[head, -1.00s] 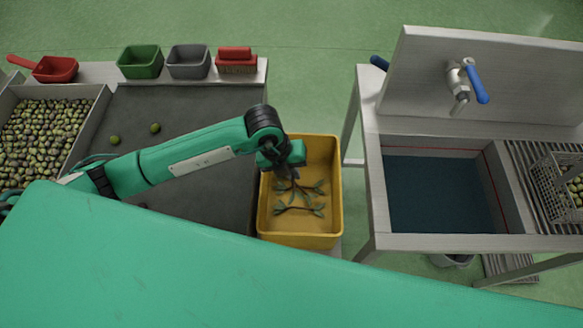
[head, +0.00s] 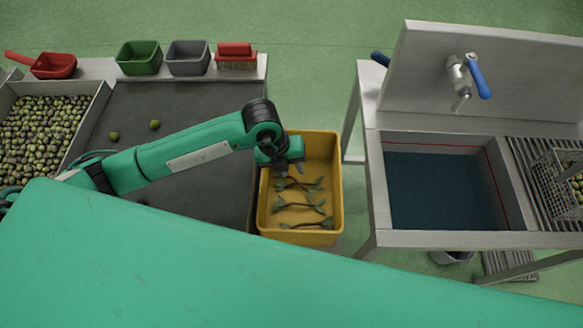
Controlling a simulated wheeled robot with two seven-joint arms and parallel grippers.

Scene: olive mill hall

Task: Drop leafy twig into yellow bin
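The yellow bin (head: 335,215) stands at the right end of the dark table top. Three leafy twigs lie inside it: one toward the back (head: 312,186), one in the middle (head: 302,206) and one near the front wall (head: 308,225). My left gripper (head: 290,169) is over the back left part of the bin, with its fingers apart and nothing seen between them. The back twig is close below the fingertips and partly covered by them in this view. My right gripper is out of view.
Green (head: 139,58) and grey (head: 188,58) tubs, a red brush (head: 236,58) and a red scoop (head: 54,66) line the table's back. Olives fill a tray (head: 104,98) at left; loose ones lie nearby. A sink (head: 445,238) stands right, beyond a floor gap.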

